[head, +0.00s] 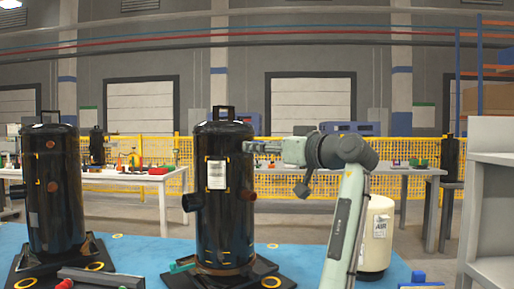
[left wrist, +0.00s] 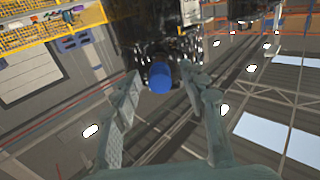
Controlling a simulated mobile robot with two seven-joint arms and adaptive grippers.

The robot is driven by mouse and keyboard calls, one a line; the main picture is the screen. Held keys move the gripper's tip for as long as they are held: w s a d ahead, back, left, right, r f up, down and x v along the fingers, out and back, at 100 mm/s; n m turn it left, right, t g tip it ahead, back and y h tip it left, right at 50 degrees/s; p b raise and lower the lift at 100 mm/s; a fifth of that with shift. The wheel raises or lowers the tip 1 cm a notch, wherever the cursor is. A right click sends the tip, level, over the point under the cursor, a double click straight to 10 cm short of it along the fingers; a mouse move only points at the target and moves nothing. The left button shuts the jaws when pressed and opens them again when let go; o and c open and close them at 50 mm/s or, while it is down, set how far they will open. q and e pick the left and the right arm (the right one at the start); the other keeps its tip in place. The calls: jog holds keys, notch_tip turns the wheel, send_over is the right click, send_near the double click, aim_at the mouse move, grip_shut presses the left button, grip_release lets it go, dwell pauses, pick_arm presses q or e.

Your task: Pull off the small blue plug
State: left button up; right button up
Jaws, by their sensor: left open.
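The small blue plug (left wrist: 159,77) shows as a round cap on the side of a black compressor in the left wrist view. In the head view this compressor (head: 225,175) stands upright in the middle. My left gripper (head: 262,147) is level with its upper right side. In the left wrist view the two fingers of my left gripper (left wrist: 160,82) are apart, one on each side of the plug, with a gap on both sides. Whether the fingertips touch the compressor I cannot tell. The plug is hidden in the head view. My right gripper is not in view.
A second black compressor (head: 55,190) with brown plugs stands at the left. A blue mat (head: 135,255) lies beneath them. A cream tank (head: 376,235) stands behind my arm. A grey shelf (head: 490,200) is at the right edge. Tables and a yellow fence (head: 280,180) are behind.

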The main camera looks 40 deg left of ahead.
pick_arm(q)
grip_shut()
dwell(0.4)
jog(key=shift+d, duration=0.1)
jog(key=shift+b+v, duration=0.35)
jog(key=shift+v, duration=2.6)
jog(key=shift+s, duration=0.1)
